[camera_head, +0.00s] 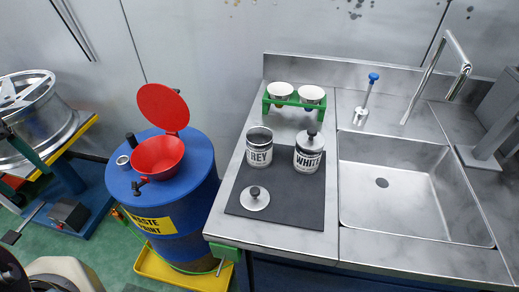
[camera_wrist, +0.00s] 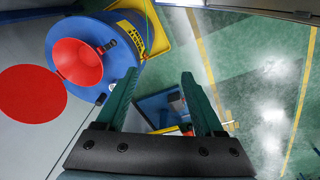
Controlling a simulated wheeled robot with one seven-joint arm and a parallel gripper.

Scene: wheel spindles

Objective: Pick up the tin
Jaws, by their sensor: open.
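Two tins stand upright on a dark mat (camera_head: 285,212) on the steel counter. The left tin, lettered "REY" as far as shows, is the grey tin (camera_head: 259,150); its top looks open. The right tin is the white tin (camera_head: 307,155), lettered "WHITE", with a black knob on top. A loose round lid (camera_head: 254,199) with a black knob lies on the mat in front of the grey tin. My gripper (camera_wrist: 159,75) shows in the wrist view with its two green fingers apart and nothing between them. No tin shows in that view, so my gripper is away from both.
A blue waste-paint drum (camera_head: 190,175) with a red funnel (camera_head: 157,155) and raised red lid stands left of the counter. A green rack (camera_head: 294,98) with two cups is behind the tins. A sink (camera_head: 410,190) is to the right. A wheel (camera_head: 40,115) sits on a stand at far left.

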